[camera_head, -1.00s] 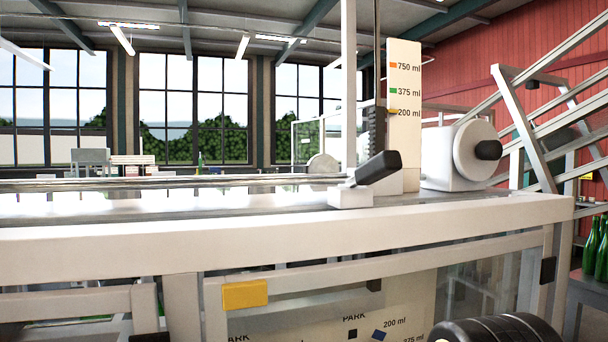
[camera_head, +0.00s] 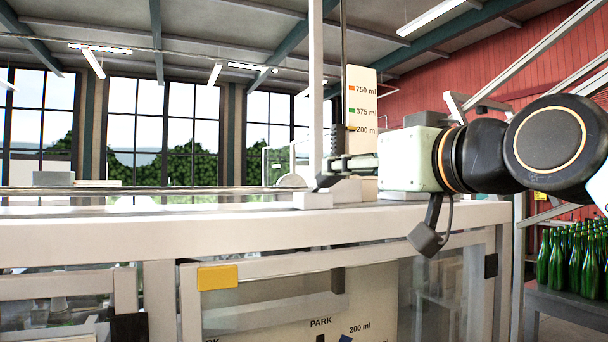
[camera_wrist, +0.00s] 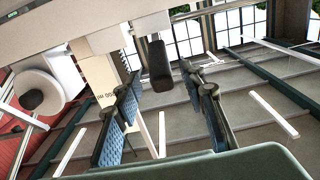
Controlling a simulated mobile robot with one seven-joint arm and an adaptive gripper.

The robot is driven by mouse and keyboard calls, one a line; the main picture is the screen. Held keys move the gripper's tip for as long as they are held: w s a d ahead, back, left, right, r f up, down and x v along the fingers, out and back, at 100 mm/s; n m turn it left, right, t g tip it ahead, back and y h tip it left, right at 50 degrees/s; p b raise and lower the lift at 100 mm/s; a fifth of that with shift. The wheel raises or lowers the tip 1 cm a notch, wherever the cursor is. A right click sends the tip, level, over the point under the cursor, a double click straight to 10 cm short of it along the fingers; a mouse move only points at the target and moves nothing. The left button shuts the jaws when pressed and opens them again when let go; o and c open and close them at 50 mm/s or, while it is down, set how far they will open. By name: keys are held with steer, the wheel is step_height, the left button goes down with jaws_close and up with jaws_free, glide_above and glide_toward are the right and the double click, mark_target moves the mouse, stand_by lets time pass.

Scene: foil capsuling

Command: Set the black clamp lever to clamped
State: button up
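The black clamp lever (camera_wrist: 160,66) shows in the wrist view as a stubby dark handle on a white mount. It lies between the tips of my gripper's two fingers, with gaps on both sides. My gripper (camera_wrist: 162,76) is open, with blue ribbed pads. In the head view my gripper (camera_head: 345,164) reaches in from the right, over the machine's top edge. There, the lever (camera_head: 327,181) is mostly hidden behind the fingers; its white base block (camera_head: 313,201) stays visible. I cannot tell its exact angle.
A white scale plate (camera_head: 361,98) marked 750, 375 and 200 ml stands just behind my gripper. A white upright post (camera_head: 315,90) rises beside it. A long white beam (camera_head: 150,228) runs below. Green bottles (camera_head: 570,262) stand on a table at the right.

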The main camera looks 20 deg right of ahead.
mark_target(319, 173)
steer(key=w+p, duration=0.1)
steer(key=w, duration=0.9)
steer(key=shift+w+a+p, duration=0.2)
steer(key=shift+w+p, duration=0.1)
steer(key=shift+p, duration=0.05)
steer(key=shift+c, duration=0.5)
jaws_close()
steer(key=shift+f, duration=0.1)
steer(key=shift+w+f, duration=0.15)
steer(key=shift+w, duration=0.1)
